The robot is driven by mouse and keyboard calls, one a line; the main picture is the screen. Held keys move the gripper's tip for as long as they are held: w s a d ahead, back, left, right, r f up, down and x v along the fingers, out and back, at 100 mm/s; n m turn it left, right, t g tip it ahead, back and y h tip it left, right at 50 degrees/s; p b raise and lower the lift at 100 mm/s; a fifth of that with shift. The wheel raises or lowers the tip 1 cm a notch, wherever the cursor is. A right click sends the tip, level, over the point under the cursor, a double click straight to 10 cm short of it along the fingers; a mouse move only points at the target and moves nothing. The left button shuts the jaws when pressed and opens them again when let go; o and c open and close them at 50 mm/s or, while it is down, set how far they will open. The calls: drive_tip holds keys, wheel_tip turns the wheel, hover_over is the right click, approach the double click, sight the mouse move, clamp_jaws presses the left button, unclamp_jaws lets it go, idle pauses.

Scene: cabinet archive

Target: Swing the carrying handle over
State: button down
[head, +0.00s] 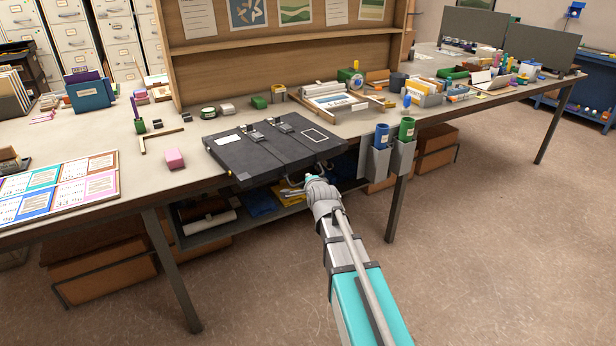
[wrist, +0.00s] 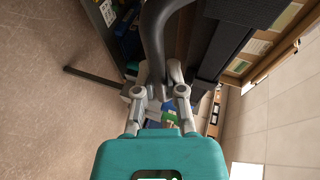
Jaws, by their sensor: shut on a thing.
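A flat dark grey case (head: 265,150) lies on the table near its front edge, with two straps and latches across its lid. Its carrying handle is at the front side, mostly hidden by my gripper in the head view. In the wrist view the handle (wrist: 154,32) is a thick dark curved bar running down between my fingers. My gripper (head: 298,187) is at the case's front edge, just off the table. In the wrist view my gripper (wrist: 158,82) is shut on the handle. The case body (wrist: 222,45) shows there as a dark slab on the right.
A pink block (head: 174,159) sits left of the case. Blue and green cylinders stand in grey holders (head: 376,160) at the table edge to the right. A shelf (head: 215,234) with loose items is below. The floor in front is clear.

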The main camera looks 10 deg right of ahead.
drive_tip(key=shift+s+d+r+n+g+h+p, duration=0.1)
drive_tip(key=shift+r+n+g+h+p, duration=0.4)
drive_tip(key=shift+g+p, duration=1.2)
drive_tip(key=shift+s+d+r+n+g+h+p, duration=0.1)
drive_tip(key=shift+r+n+g+h+p, duration=0.45)
drive_tip(key=shift+p, duration=1.8)
drive_tip(key=shift+s+r+n+g+h+p, duration=0.15)
drive_tip(key=shift+r+g+p, duration=0.4)
drive_tip(key=shift+g+p, duration=1.35)
drive_tip(key=c, duration=0.7)
unclamp_jaws()
